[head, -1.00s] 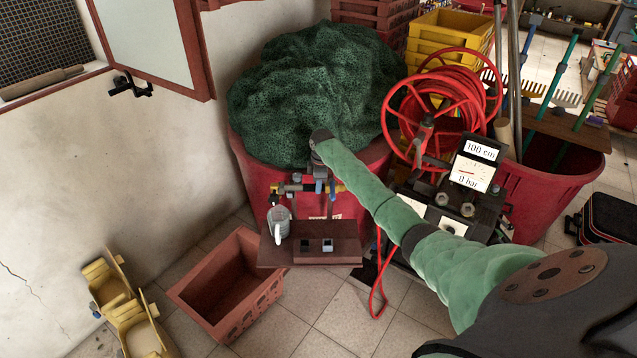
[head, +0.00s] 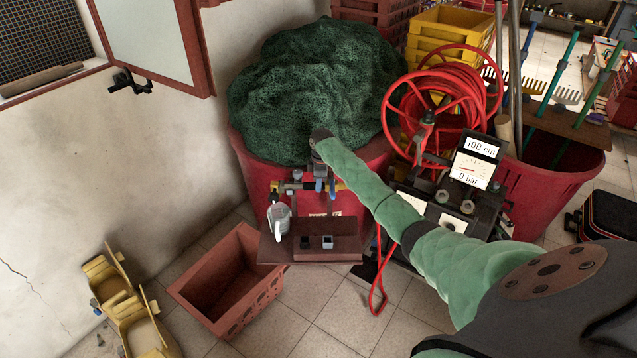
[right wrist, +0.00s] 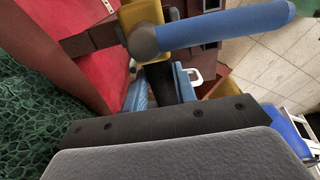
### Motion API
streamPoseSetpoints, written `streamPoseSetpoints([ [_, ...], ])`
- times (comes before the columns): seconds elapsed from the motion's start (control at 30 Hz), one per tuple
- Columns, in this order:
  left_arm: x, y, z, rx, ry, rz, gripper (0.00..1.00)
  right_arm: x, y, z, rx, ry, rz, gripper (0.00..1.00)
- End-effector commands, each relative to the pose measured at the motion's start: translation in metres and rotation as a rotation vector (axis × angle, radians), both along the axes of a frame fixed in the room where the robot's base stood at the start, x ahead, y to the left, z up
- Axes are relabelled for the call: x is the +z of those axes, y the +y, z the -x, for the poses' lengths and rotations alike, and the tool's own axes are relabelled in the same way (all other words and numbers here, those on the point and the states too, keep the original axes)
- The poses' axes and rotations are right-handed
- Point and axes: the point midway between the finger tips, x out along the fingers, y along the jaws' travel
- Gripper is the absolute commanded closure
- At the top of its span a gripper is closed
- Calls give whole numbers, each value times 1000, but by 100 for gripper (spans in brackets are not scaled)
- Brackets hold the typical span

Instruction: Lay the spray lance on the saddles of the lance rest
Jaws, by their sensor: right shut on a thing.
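My right gripper (head: 318,187) is in front of the big red tub, at a row of pipe fittings with yellow and blue parts. The right wrist view shows a blue handle (right wrist: 215,24) with a grey round joint, close beyond the grey palm, and a yellow block (right wrist: 143,14) behind it. The gripper is shut on a fitting there; its fingertips are partly hidden, so the exact piece is unclear. I cannot make out the spray lance or the saddles of its rest for certain. My left gripper is not in view.
A brown crate (head: 238,318) stands on the floor. A red hose reel (head: 398,100) and a gauge panel (head: 474,162) reading 0 bar stand right of my forearm.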

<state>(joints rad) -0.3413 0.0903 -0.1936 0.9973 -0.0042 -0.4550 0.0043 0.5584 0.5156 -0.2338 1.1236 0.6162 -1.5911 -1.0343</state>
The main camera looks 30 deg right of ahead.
Motion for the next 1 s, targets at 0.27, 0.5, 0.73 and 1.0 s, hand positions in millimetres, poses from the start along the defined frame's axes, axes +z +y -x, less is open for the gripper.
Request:
streamPoseSetpoints([
  [0.27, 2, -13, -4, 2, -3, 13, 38, -2, 0, 0, 0, -1, 0, 100],
  [0.5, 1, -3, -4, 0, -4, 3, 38, -2, 0, 0, 0, -1, 0, 71],
  [0.73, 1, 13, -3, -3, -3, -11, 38, -2, 0, 0, 0, 0, 0, 47],
  [1.0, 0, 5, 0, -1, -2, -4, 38, -4, 0, 0, 0, 1, 0, 47],
])
